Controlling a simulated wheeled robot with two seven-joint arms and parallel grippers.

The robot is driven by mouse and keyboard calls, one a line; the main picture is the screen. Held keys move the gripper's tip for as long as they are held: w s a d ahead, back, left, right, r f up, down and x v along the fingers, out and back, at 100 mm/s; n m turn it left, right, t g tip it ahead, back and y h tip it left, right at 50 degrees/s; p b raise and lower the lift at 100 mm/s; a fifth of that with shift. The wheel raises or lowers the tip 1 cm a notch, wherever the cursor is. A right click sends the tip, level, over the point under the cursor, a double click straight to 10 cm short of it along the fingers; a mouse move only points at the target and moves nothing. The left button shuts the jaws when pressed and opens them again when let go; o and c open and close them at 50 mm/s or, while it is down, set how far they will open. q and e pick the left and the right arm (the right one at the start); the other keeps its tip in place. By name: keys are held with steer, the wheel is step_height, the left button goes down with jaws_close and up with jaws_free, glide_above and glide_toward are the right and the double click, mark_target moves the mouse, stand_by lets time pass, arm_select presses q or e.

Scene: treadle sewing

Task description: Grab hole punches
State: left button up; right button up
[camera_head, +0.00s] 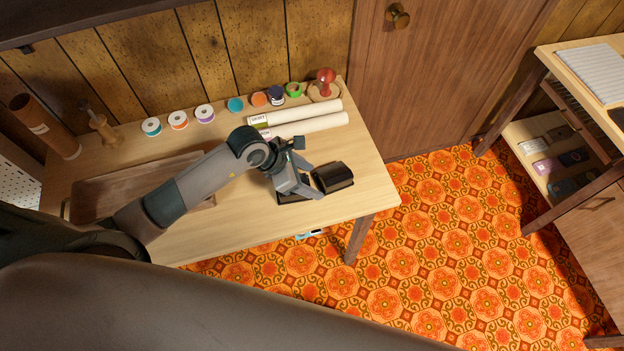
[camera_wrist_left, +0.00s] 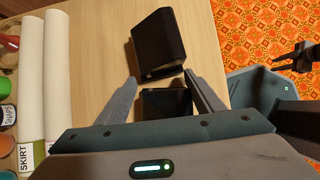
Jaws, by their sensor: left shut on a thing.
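A black hole punch (camera_head: 293,198) sits at the table's front right, partly hidden by my left gripper (camera_head: 303,184). In the left wrist view this hole punch (camera_wrist_left: 166,104) shows between the two fingers, and my left gripper (camera_wrist_left: 164,87) is shut on it. It appears to be on or just above the tabletop; the exact height is unclear. A second black hole punch (camera_head: 334,177) stands just right of the gripper, apart from it. In the left wrist view this second punch (camera_wrist_left: 159,45) is beyond the fingertips.
The wooden table (camera_head: 365,186) has rolled patterns (camera_head: 300,113), thread spools (camera_head: 178,120), small jars and a red-handled stamp (camera_head: 326,80) at the back. A brown tray (camera_head: 110,193) lies left. The table's right edge is close to the second punch. A shelf unit (camera_head: 560,150) stands far right.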

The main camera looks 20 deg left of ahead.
mark_target(318, 175)
arm_select(q)
steer(key=shift+r, duration=0.2)
steer(key=shift+w+r+b, duration=0.1)
steer(key=shift+r+b, duration=0.35)
steer(key=shift+r, duration=0.2)
step_height(318, 175, up, 2)
steer(key=shift+r+b, duration=0.25)
steer(key=shift+b, duration=0.25)
steer(key=s+d+r+b, duration=0.2)
steer(key=s+d+r, duration=0.4)
steer(key=s, duration=0.4)
steer(key=shift+r+b, duration=0.3)
steer(key=shift+r, duration=0.15)
steer(key=shift+s, duration=0.1)
